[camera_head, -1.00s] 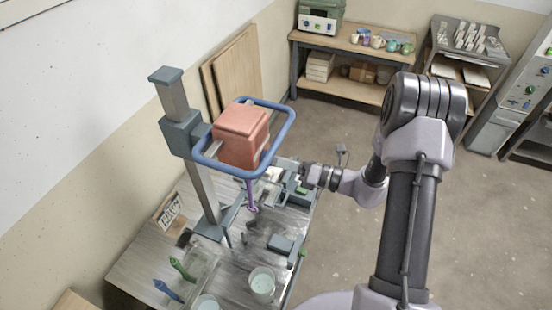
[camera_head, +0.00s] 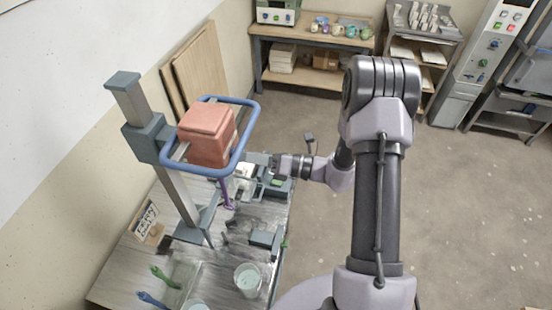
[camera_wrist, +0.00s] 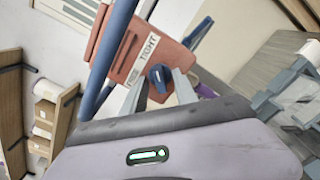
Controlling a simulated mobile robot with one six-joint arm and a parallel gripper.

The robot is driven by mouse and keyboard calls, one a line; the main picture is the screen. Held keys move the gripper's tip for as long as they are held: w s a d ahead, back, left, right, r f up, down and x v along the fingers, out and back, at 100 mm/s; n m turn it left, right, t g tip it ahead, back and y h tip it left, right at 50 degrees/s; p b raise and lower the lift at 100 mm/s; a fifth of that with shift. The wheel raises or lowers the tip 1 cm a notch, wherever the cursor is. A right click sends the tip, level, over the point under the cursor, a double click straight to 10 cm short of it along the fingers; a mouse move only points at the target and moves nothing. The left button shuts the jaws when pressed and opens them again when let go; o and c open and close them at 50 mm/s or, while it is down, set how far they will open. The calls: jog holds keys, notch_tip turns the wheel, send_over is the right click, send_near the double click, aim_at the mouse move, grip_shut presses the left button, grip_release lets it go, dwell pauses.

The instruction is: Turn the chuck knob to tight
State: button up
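The chuck knob (camera_wrist: 161,77) is small and dark blue. It sits on the red machine head (camera_wrist: 158,30), which also shows in the head view (camera_head: 207,135) on a grey column. A white label reading TIGHT (camera_wrist: 146,52) is just above the knob. A second small label (camera_wrist: 133,77), too small to read surely, is to its left. My gripper (camera_wrist: 161,88) is in front of the knob, with one grey finger to each side and gaps visible. I cannot tell which way the knob points. In the head view my gripper (camera_head: 276,166) is right of the head; the knob is hidden there.
A blue ring rail (camera_head: 243,140) surrounds the head and passes close to my gripper in the wrist view. A purple shaft (camera_head: 225,192) hangs below the head. The bench (camera_head: 125,272) holds a bucket (camera_head: 248,280) and small tools. Open floor lies to the right.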

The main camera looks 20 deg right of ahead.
jog(key=b+v, duration=0.1)
jog(key=v, duration=1.6)
jog(key=shift+s+b, duration=0.2)
jog(key=shift+b, duration=0.1)
jog(key=shift+d, duration=0.1)
jog(key=s+a+f+n+g+h+b, duration=0.2)
jog(key=s+a+f+n+g+b, duration=0.1)
jog(key=s+a+n+g+b, duration=0.25)
jog(key=s+a+f+n+g+h+b, duration=0.2)
jog(key=a+n+g+h+b, duration=0.15)
jog(key=a+n+b, duration=0.45)
jog(key=s+f+n+t+h+b, duration=0.2)
jog(key=n+b, duration=0.3)
jog(key=n, duration=0.3)
jog(key=s+a+f+n+t+h+b, duration=0.1)
jog(key=s+f+n+t+h+b, duration=0.2)
jog(key=s+n+h+b, duration=0.2)
jog(key=n+b, duration=0.1)
jog(key=n, duration=0.2)
jog(key=shift+s+a+f, duration=0.2)
jog(key=shift+s+a, duration=0.05)
jog(key=shift+s, duration=0.05)
jog(key=shift+h, duration=0.25)
